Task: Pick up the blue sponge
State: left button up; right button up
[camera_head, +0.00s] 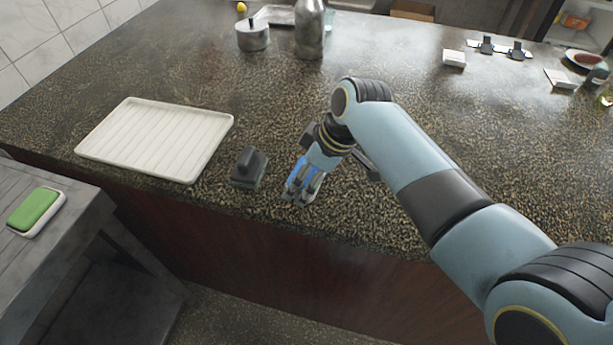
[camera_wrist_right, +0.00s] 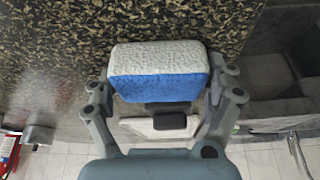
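The blue sponge (camera_wrist_right: 157,88) has a blue side and a pale, whitish face. In the right wrist view it sits across the gap between the fingers of my right gripper (camera_wrist_right: 162,85), with a finger against each end. In the head view my right gripper (camera_head: 300,190) is low over the counter near its front edge. Blue parts of the sponge (camera_head: 298,166) show beside and between its fingers there; the rest is hidden by the gripper. Whether the sponge touches the counter is hard to tell. My left gripper is not in view.
A dark-handled block (camera_head: 248,168) stands just left of the gripper on the speckled counter (camera_head: 330,220). Farther left lies a white ribbed tray (camera_head: 155,137). A green sponge on a white base (camera_head: 36,211) rests on the grey side table. A pot (camera_head: 252,36) and bottle (camera_head: 310,32) stand behind.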

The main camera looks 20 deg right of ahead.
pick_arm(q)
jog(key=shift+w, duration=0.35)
pick_arm(e)
jog(key=shift+r, duration=0.45)
notch_tip(320, 180, up, 3)
jog(key=shift+r+b, duration=0.1)
jog(key=shift+b, duration=0.2)
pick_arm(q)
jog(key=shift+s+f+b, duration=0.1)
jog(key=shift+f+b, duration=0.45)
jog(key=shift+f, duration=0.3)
pick_arm(e)
jog(key=s+d+r, duration=0.2)
jog(key=s, duration=0.1)
jog(key=s+d+r, duration=0.2)
jog(key=s, duration=0.1)
jog(key=s+d+r, duration=0.3)
jog(key=shift+s, duration=0.25)
jog(key=shift+c, duration=0.2)
